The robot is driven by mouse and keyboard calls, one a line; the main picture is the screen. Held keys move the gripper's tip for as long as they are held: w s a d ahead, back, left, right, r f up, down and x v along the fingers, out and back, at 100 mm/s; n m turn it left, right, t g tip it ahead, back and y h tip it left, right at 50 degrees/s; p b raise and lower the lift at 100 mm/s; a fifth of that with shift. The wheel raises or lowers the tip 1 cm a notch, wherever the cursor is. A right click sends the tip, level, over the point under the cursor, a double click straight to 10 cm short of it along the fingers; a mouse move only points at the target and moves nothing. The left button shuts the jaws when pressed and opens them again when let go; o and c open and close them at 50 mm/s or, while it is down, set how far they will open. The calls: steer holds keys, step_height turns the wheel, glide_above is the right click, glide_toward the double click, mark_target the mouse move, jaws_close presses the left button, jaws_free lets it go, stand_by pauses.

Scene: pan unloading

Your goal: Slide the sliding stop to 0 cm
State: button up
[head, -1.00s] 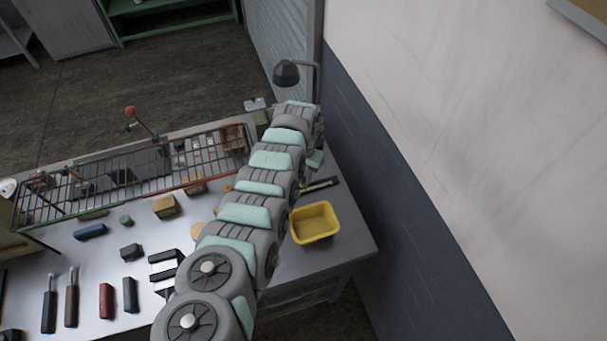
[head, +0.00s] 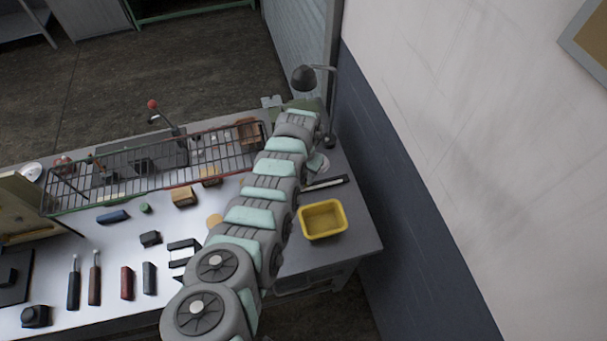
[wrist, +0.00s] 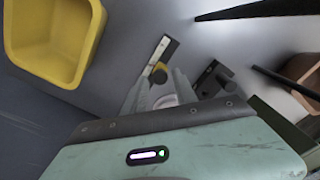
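A narrow strip (wrist: 157,55), part white and part black, lies on the table in the wrist view; it looks like a scale or rail. A small dark and yellow piece (wrist: 158,74) sits at its near end and may be the sliding stop. My gripper (wrist: 160,78) points at that end, its two pale fingers apart on either side of the piece. I cannot tell whether they touch it. No scale marks are readable. In the head view, a dark strip (head: 324,184) lies beside my arm, which hides my gripper.
A yellow bin (head: 323,219) stands near the strip and also shows in the wrist view (wrist: 62,35). A wire rack (head: 150,170) stands at the back left. A desk lamp (head: 304,77) is at the far corner. A dark bracket (wrist: 213,78) lies right of the gripper.

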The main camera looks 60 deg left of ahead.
steer(key=shift+o, duration=0.7)
steer(key=shift+r, duration=0.85)
step_height(320, 180, up, 9)
steer(key=b, duration=0.1)
